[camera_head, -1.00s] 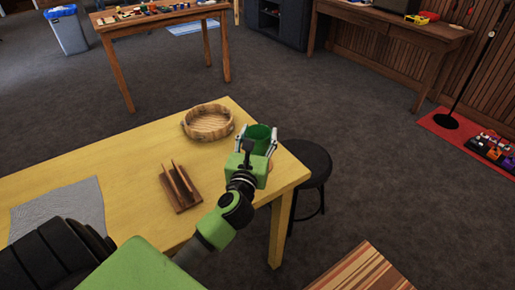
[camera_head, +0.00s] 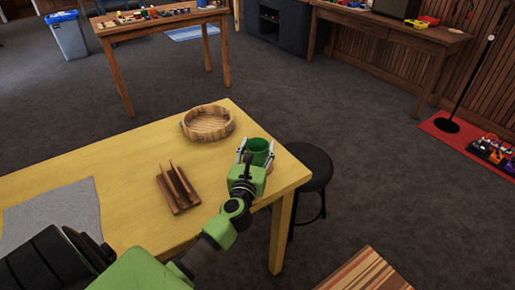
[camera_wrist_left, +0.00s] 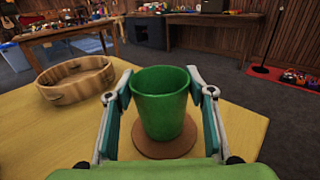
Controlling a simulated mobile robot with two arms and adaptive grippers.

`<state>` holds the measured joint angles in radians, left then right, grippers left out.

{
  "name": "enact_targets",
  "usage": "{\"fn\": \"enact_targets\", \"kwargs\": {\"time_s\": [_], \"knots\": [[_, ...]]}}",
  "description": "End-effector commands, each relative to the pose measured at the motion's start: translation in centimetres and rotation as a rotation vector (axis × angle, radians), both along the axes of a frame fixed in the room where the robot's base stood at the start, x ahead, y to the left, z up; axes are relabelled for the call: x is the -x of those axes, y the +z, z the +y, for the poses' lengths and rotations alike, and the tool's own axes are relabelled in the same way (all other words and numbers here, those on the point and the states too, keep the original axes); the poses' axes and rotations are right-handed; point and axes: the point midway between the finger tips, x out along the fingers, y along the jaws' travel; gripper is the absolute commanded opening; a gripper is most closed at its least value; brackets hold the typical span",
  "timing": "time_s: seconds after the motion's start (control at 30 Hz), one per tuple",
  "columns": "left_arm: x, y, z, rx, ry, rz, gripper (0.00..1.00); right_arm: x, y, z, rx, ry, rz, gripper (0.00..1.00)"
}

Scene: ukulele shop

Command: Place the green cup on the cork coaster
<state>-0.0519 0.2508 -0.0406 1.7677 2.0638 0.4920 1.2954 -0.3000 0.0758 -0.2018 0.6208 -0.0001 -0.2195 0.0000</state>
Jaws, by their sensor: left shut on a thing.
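The green cup (camera_head: 259,146) is upright near the right corner of the yellow table. It also shows in the left wrist view (camera_wrist_left: 160,105). My left gripper (camera_head: 256,155) is shut on the cup, with one finger on each side, as the left wrist view (camera_wrist_left: 162,92) shows. The round cork coaster (camera_wrist_left: 164,149) lies flat on the table directly under the cup; only its edge shows around the base. I cannot tell for sure whether the cup's bottom touches the coaster. My right gripper is not in view.
A round wooden tray (camera_head: 208,122) and a slotted wooden stand (camera_head: 177,190) are on the yellow table (camera_head: 130,165), left of the cup. A grey cloth (camera_head: 55,212) lies at the left. A black stool (camera_head: 308,166) stands beside the table's right edge.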

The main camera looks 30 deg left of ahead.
Motion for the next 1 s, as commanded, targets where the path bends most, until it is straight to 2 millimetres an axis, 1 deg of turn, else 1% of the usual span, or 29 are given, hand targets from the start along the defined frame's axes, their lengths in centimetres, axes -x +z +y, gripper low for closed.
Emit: {"fn": "enact_targets", "kwargs": {"time_s": [0.13,0.17,0.2,0.23,0.53,0.63,0.67,0.77,1.0], "knots": [[0.0,-0.4,0.0,0.0,0.0,0.0,0.26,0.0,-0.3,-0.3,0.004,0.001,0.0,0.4],[0.0,-0.4,0.0,0.0,0.001,0.001,0.52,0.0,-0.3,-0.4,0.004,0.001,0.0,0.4],[0.0,-0.3,0.0,0.0,0.0,0.0,0.62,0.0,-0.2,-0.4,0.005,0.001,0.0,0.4],[0.0,-0.3,0.0,0.0,0.0,0.0,0.66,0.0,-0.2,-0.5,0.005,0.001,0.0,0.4],[0.0,-0.3,0.0,0.0,0.0,0.0,0.66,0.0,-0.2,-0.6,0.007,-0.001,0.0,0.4],[0.0,0.2,0.0,-0.001,-0.001,-0.001,0.66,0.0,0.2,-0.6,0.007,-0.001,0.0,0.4],[0.3,0.0,-0.2,-0.001,-0.001,0.001,0.66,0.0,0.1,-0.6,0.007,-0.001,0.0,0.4],[1.6,-0.2,-0.8,0.001,-0.002,0.003,0.66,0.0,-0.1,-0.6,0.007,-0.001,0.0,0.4],[6.5,-0.3,-2.7,0.002,0.0,0.004,0.66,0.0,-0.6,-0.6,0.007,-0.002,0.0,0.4]]}}
